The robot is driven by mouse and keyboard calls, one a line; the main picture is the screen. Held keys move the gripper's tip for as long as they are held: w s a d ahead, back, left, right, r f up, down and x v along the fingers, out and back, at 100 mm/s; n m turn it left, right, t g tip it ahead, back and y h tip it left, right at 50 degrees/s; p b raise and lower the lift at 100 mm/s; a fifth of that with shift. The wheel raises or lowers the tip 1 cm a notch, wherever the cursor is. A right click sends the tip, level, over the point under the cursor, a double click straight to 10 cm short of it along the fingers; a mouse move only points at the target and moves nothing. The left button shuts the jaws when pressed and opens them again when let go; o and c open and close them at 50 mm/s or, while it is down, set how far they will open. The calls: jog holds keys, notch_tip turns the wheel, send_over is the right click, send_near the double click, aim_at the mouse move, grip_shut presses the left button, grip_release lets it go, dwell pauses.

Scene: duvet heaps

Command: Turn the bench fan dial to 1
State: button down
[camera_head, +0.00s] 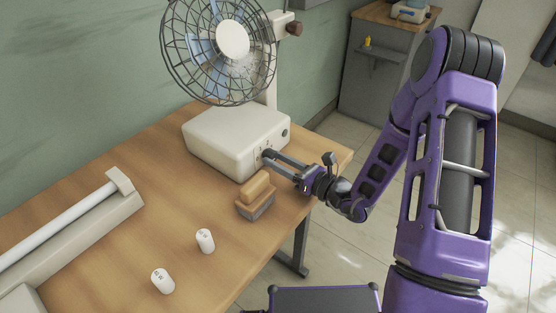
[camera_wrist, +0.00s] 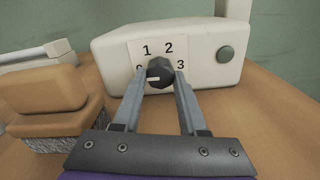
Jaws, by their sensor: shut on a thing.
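The bench fan (camera_head: 232,40) has a wire cage and stands on a cream base box (camera_head: 235,135) on the wooden table. In the wrist view, the base's front (camera_wrist: 112,48) carries a pale plate with 0, 1, 2 and 3 arranged around a dark dial (camera_wrist: 160,70). The dial's white mark lies on its left side, roughly toward the 0, which is partly hidden by a finger. My gripper (camera_head: 268,156) reaches in from the right. Its two fingers (camera_wrist: 160,78) are shut on the dial, one on each side.
A brush-like block with a tan top (camera_head: 257,188) sits close to my gripper; it also shows at left in the wrist view (camera_wrist: 45,95). A long white bar device (camera_head: 75,222) lies at left. A round button (camera_wrist: 225,54) is right of the dial.

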jog(key=shift+r, duration=0.1)
jog(key=m+p, duration=0.2)
jog(key=p, duration=0.1)
jog(key=shift+r+m, duration=0.1)
jog(key=shift+m, duration=0.3)
jog(key=m+p, duration=0.3)
jog(key=shift+m, duration=0.4)
jog(key=m+p, duration=0.3)
jog(key=m, duration=0.1)
jog(key=shift+s+m+p, duration=0.1)
jog(key=shift+m+p, duration=0.2)
jog(key=shift+m, duration=0.1)
jog(key=shift+c, duration=2.2)
grip_release()
jog(key=v, duration=1.7)
jog(key=shift+s, duration=0.2)
